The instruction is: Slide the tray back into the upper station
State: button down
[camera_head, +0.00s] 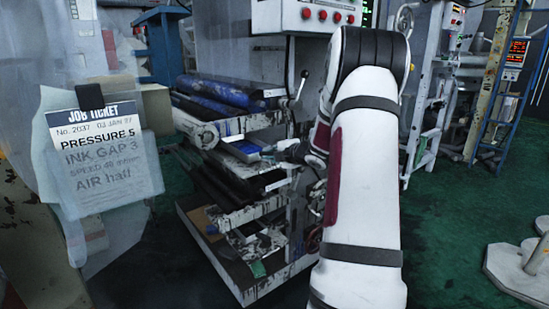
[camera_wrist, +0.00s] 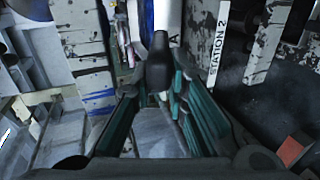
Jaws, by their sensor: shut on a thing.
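The tray (camera_head: 241,148), blue inside with a pale rim, sits at the upper level of the printing machine in the head view and juts out from its face. My gripper (camera_head: 279,151) reaches it from the right, at its right end. In the wrist view my gripper (camera_wrist: 161,88) has its teal-lined fingers closed about a dark, rounded handle-like part (camera_wrist: 161,60) with a pale section below. The fingers and my arm hide much of the grip. A "STATION 2" label (camera_wrist: 217,38) shows on a pale upright right of the fingers.
Blue rollers (camera_head: 215,92) lie above the tray, and a lower ink-stained shelf (camera_head: 245,212) lies below. A control box with red buttons (camera_head: 305,15) is overhead. A job ticket (camera_head: 98,145) hangs at left.

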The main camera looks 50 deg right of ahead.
jog(key=shift+w+d+f, duration=0.1)
jog(key=shift+w+d, duration=0.1)
jog(key=shift+w, duration=0.65)
jog(key=shift+w+d, duration=0.2)
jog(key=shift+w, duration=0.6)
jog(key=shift+w+d+f, duration=0.1)
jog(key=shift+w+d, duration=0.1)
jog(key=shift+w, duration=0.65)
jog(key=c, duration=1.5)
grip_release()
jog(key=shift+s, duration=0.1)
jog(key=v, duration=1.2)
